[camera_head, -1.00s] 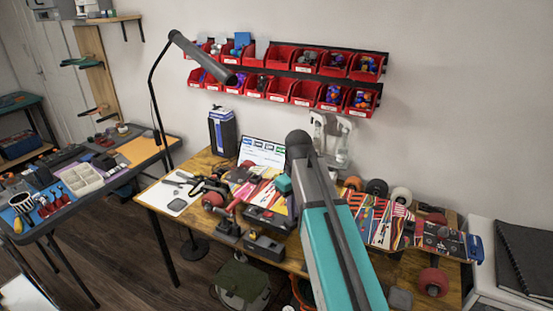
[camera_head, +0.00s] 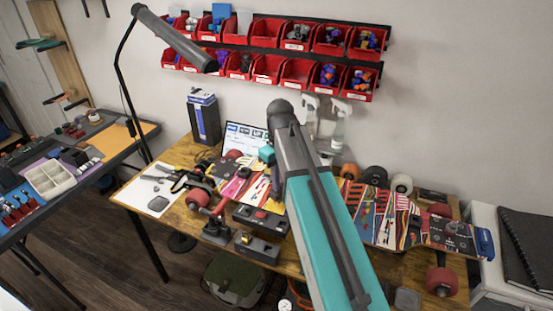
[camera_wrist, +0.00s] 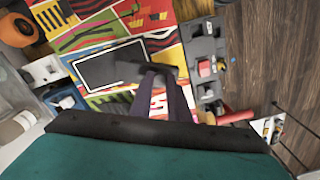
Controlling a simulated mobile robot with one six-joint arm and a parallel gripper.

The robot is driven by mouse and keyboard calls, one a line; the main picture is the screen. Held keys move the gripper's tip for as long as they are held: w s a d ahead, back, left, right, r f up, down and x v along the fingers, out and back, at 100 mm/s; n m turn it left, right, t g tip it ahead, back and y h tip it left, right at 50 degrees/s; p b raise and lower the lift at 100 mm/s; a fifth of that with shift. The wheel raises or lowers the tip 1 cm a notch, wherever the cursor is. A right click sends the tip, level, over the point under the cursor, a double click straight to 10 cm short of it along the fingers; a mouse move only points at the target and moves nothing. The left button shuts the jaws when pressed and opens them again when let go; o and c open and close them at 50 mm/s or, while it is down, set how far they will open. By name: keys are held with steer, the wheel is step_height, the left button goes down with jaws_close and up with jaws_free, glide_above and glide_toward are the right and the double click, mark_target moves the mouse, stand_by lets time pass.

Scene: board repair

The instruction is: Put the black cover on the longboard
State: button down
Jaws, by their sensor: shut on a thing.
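The longboard (camera_head: 385,218) lies across the workbench, with a brightly patterned deck and red wheels; my arm crosses in front of its middle. Its deck fills the upper middle of the wrist view (camera_wrist: 150,15). My gripper (camera_wrist: 165,78) is over the deck, shut on a dark piece that I take as the black cover (camera_wrist: 98,70). The cover looks like a black rectangle with a pale edge, with a dark bar running from it to the fingers. I cannot tell whether it touches the deck. In the head view my arm hides the fingertips.
A grey-black tool case (camera_head: 262,215) and a block with a yellow part (camera_head: 257,248) sit at the bench's front. Spray bottles (camera_head: 333,125) and loose wheels (camera_head: 375,176) stand behind the board. A lamp (camera_head: 175,40) overhangs the left. Red bins (camera_head: 295,72) line the wall.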

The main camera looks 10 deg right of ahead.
stand_by(0.3)
steer(key=shift+w+r+m+p, duration=0.5)
steer(key=shift+r+m+p, duration=0.1)
steer(key=shift+m+p, duration=0.6)
steer(key=m+p, duration=0.1)
steer(key=w+r+m+p, duration=0.1)
steer(key=m, duration=0.1)
steer(key=m+p, duration=0.1)
steer(key=shift+w+d+r+m, duration=0.1)
steer(key=shift+w+r+m, duration=0.1)
steer(key=shift+w+m, duration=0.1)
steer(key=m+p, duration=0.1)
steer(key=m, duration=0.1)
steer(key=w+r+m+p, duration=0.1)
steer(key=m+p, duration=0.1)
steer(key=m, duration=0.1)
steer(key=w+m+p, duration=0.1)
steer(key=m+p, duration=0.1)
steer(key=shift+w+r+m, duration=0.15)
steer(key=shift+r+m, duration=0.15)
steer(key=shift+f, duration=0.2)
steer(key=shift+f+b, duration=1.55)
steer(key=shift+f, duration=1)
